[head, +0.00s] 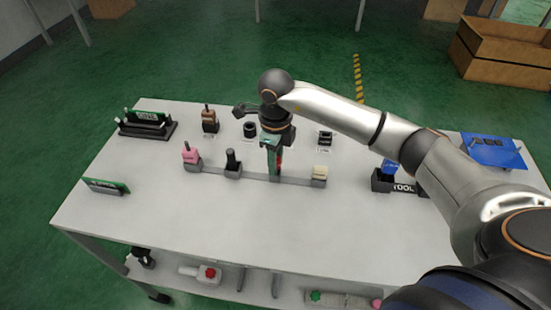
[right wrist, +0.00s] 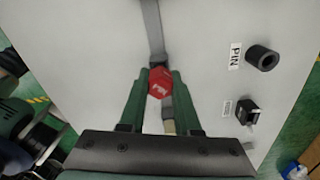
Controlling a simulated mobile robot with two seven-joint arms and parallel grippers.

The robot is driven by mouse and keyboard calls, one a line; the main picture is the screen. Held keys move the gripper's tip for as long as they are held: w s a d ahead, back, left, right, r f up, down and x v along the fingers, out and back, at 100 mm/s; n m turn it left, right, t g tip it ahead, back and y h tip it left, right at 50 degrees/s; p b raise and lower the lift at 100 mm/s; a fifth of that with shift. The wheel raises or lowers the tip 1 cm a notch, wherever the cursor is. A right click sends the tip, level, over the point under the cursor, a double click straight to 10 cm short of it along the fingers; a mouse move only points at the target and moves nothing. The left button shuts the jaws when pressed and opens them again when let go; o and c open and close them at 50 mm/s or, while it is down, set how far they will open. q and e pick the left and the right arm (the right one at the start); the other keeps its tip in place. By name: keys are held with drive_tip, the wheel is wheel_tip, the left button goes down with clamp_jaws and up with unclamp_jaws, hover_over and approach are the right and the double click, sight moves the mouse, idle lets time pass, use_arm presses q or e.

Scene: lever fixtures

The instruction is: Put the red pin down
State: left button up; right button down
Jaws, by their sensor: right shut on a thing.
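The red pin (right wrist: 160,83) shows its red six-sided head between the green fingers of my right gripper (right wrist: 160,100) in the right wrist view. The gripper is shut on it. In the head view my right gripper (head: 273,160) points down over the grey strip on the table, and a bit of the red pin (head: 280,160) shows beside the fingers. Whether the pin's lower end touches the strip is hidden. A black round holder (right wrist: 262,58) stands beside a label reading PIN, apart from the gripper. The holder also shows in the head view (head: 250,130). My left gripper is not in view.
The grey strip (head: 298,181) carries a pink lever (head: 191,155), a black lever (head: 232,162) and a beige-topped block (head: 319,175). A brown-handled fixture (head: 209,120) stands behind. A black tool holder (head: 384,181) is at the right.

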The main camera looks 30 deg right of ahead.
drive_tip(key=shift+f, duration=0.15)
drive_tip(key=c, duration=0.6)
unclamp_jaws()
wheel_tip(320, 180, up, 11)
drive_tip(key=shift+r+b, duration=0.2)
drive_tip(key=shift+b, duration=0.15)
drive_tip(key=shift+r, duration=0.55)
